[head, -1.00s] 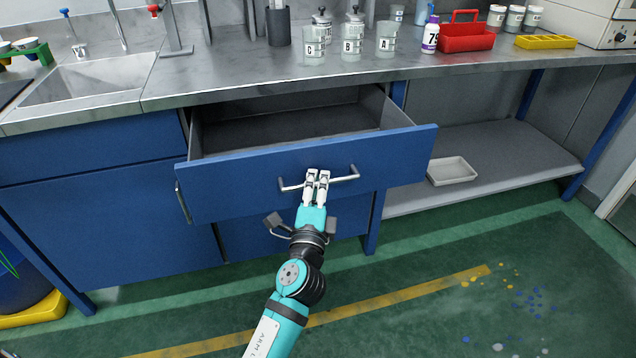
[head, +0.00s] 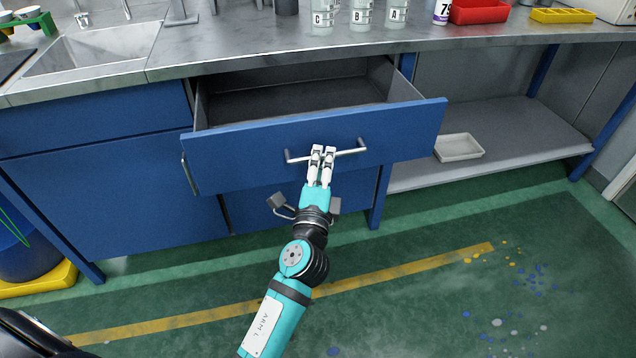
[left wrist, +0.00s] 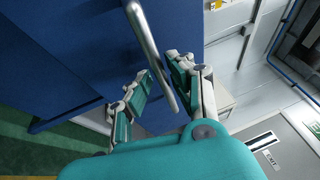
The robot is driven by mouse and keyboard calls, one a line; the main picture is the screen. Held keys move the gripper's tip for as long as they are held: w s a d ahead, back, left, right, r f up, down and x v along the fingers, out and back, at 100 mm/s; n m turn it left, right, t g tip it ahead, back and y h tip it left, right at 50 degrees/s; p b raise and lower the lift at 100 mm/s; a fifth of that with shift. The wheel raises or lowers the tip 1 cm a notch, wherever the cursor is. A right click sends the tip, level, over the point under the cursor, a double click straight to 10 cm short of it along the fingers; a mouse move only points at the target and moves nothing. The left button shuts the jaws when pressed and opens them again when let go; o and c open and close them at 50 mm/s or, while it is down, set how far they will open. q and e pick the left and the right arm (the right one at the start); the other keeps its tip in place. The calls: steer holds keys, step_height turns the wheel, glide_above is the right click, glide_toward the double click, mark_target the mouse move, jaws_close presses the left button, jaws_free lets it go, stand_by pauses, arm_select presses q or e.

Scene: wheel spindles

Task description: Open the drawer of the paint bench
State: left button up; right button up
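The paint bench's blue drawer (head: 225,160) is pulled well out, and its grey, empty-looking inside (head: 290,98) shows under the worktop. Its front carries a metal bar handle (head: 349,152), seen close up in the left wrist view (left wrist: 143,32). My left gripper (head: 323,150) is at the middle of this handle, its white fingertips close together and reaching past the bar. In the left wrist view my left gripper's fingers (left wrist: 163,78) lie on either side of the bar. My right gripper is out of view.
The worktop (head: 230,50) holds labelled jars (head: 360,15), a red tray (head: 480,12), a yellow tray (head: 562,15) and a sink (head: 95,48). A white tray (head: 459,148) lies on the low shelf (head: 515,145).

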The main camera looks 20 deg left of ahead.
arm_select(q)
steer(key=v, duration=1)
steer(key=shift+s, duration=0.15)
steer(key=shift+f, duration=0.1)
